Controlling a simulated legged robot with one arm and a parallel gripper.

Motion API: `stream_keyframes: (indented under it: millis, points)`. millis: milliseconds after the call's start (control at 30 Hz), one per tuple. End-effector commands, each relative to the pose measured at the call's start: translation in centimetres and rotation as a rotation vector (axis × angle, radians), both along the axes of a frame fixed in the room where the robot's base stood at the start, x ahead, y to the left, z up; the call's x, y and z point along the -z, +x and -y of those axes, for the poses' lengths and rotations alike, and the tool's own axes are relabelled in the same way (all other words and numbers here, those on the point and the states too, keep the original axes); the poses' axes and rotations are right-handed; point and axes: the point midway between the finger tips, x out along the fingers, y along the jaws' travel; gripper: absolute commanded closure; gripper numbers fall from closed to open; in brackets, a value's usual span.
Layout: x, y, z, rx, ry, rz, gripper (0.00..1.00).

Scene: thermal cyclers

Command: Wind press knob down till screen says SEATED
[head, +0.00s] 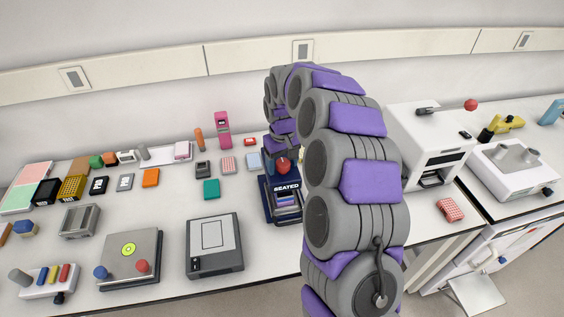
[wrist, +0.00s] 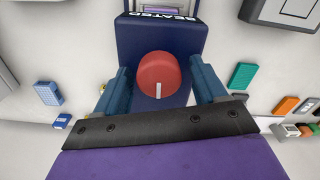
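The dark blue press (head: 268,200) stands on the bench in the head view, with the word SEATED in white letters on it. Its round red knob (head: 283,166) shows just under my gripper. In the wrist view the red knob (wrist: 158,72) has a white mark pointing to the bottom of the picture. My gripper (wrist: 160,78) has one blue finger on each side of the knob, with a gap on both sides. It is open. The press body (wrist: 160,35) lies behind the knob, and SEATED shows upside down at its top edge.
A grey device (head: 214,262) and a disc unit (head: 130,278) stand left of the press. A white machine (head: 425,150) stands to the right, partly behind my arm. Small blocks and a pink device (head: 222,125) lie behind and left.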

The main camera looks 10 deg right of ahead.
Motion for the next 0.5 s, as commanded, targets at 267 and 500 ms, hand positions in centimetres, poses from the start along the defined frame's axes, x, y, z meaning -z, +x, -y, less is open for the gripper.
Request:
stream_keyframes:
  millis: [267, 500]
  points:
    - [-0.5, 0.0, 0.0, 0.0, 0.0, 0.0, 0.29]
    - [-4.5, 0.2, 0.1, 0.001, -0.001, 0.007, 0.29]
